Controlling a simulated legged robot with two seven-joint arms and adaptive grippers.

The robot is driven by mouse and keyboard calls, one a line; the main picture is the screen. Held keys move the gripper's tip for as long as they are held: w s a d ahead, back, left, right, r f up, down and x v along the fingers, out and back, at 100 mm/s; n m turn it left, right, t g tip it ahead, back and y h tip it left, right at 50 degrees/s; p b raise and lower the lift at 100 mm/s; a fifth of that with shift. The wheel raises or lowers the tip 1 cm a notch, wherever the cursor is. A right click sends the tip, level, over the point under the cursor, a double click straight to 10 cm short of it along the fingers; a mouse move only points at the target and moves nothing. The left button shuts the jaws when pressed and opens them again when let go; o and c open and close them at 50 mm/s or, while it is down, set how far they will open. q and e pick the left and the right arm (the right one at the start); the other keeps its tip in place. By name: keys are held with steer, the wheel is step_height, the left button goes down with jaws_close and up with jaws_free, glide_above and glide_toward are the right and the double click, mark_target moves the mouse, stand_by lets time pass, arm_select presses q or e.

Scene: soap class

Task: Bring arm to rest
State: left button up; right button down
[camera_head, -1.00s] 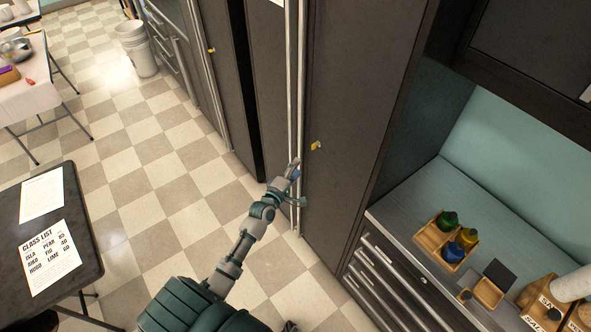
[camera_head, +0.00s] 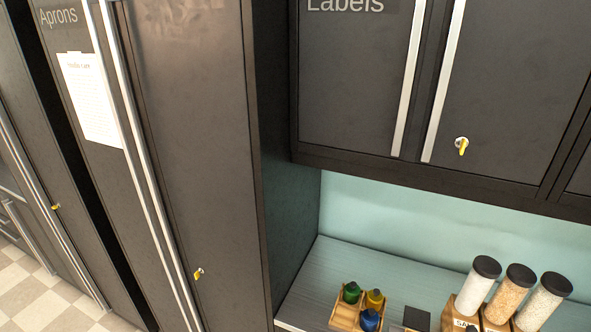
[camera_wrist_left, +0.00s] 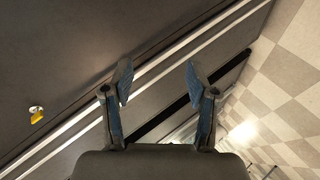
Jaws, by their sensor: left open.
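My left gripper (camera_wrist_left: 158,82) shows in the left wrist view, with its two blue-padded fingers spread apart and nothing between them. Beyond the fingers is the dark tall cabinet front (camera_wrist_left: 75,40) with a long pale handle (camera_wrist_left: 190,52). I cannot tell the exact distance to it. A yellow key (camera_wrist_left: 37,116) sits in the cabinet lock at the left. Neither arm shows in the head view.
The head view shows the Aprons cabinet (camera_head: 200,130), the Labels wall cabinet (camera_head: 355,75) and a counter (camera_head: 325,275). The counter holds a wooden tray (camera_head: 345,315) of coloured bottles and several black-lidded jars (camera_head: 519,280). Checkered floor (camera_head: 35,300) is clear at lower left.

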arm_select(q)
steer(key=s+d+f+m+g+b, duration=0.1)
steer(key=s+d+f+m+g, duration=0.2)
steer(key=s+f, duration=0.75)
steer(key=s+d+f+m+g+b, duration=0.1)
steer(key=s+f+m+g, duration=0.25)
steer(key=s+f, duration=0.65)
steer(key=s+d+f+m+g, duration=0.2)
steer(key=s+d+f+m, duration=0.15)
steer(key=s+f, duration=0.65)
steer(key=s+f+m+g, duration=0.1)
steer(key=s+m, duration=0.1)
steer(key=s, duration=0.6)
steer(key=s+d+f+m+g+b, duration=0.1)
steer(key=s+f+m+g, duration=0.1)
steer(key=s, duration=0.6)
steer(key=shift+s+m, duration=0.15)
steer(key=shift+m, duration=0.35)
